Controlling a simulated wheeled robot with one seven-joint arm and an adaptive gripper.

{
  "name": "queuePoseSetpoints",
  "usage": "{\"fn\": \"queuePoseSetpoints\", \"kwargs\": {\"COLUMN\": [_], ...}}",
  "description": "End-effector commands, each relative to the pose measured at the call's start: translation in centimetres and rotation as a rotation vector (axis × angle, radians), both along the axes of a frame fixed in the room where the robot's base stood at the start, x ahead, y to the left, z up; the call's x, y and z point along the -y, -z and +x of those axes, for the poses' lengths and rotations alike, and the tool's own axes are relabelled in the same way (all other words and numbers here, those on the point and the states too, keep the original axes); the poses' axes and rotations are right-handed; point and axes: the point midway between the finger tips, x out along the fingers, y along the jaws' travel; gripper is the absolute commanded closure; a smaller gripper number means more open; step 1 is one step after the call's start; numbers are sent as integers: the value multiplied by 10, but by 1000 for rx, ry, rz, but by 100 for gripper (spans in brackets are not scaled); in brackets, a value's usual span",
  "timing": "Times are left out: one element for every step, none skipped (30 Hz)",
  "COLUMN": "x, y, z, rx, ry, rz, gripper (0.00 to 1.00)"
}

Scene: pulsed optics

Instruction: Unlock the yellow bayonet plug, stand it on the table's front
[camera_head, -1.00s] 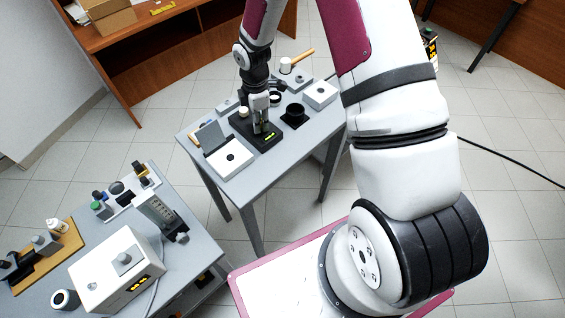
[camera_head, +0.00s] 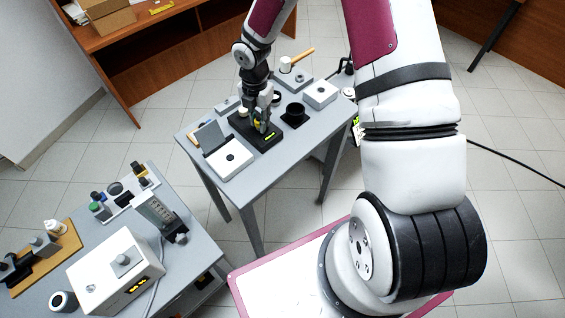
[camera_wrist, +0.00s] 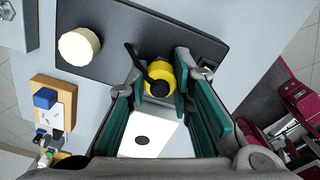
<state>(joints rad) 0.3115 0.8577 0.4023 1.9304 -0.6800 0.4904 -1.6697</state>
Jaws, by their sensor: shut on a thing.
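The yellow bayonet plug (camera_wrist: 160,75), with a dark bar across it, sits at the black base plate (camera_wrist: 115,25) in the wrist view. My gripper (camera_wrist: 158,68) has its green-padded fingers on either side of the plug and is shut on it. In the head view my gripper (camera_head: 262,122) is over the black base plate (camera_head: 267,143), with a bit of yellow showing between the fingers. The plug's lower end is hidden, so I cannot tell whether it is still seated. The plate stands on the small grey table (camera_head: 262,172).
A cream knob (camera_wrist: 79,46) is on the plate beside the plug. A white block with a dark hole (camera_head: 229,159) stands near the table's front left. Bare tabletop lies at the front right.

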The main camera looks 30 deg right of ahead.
Motion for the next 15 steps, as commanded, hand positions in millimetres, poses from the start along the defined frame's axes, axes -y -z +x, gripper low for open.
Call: {"fn": "queuePoseSetpoints", "kwargs": {"x": [0,0,0,0,0,0,0,0,0,0,0,0,0,0,0], "y": [3,3,3,3,3,3,3,3,3,3,4,4,4,4,4], "z": [-1,-1,-2,-2,-2,-2,-2,-2,-2,-2,-2,-2,-2,-2,-2], "rx": [-5,-4,-5,-5,-5,-5,-5,-5,-6,-6,-6,-7,-6,-8,-8], "ry": [-30,-42,-49,-51,-50,-49,-49,-48,-49,-54,-67,-100,-136,-178,-239], "rz": [3,2,1,1,1,1,1,1,1,1,1,2,3,3,2], "gripper": [100,100,100,100,100,100,100,100,100,100,100,100,100,100,100]}}
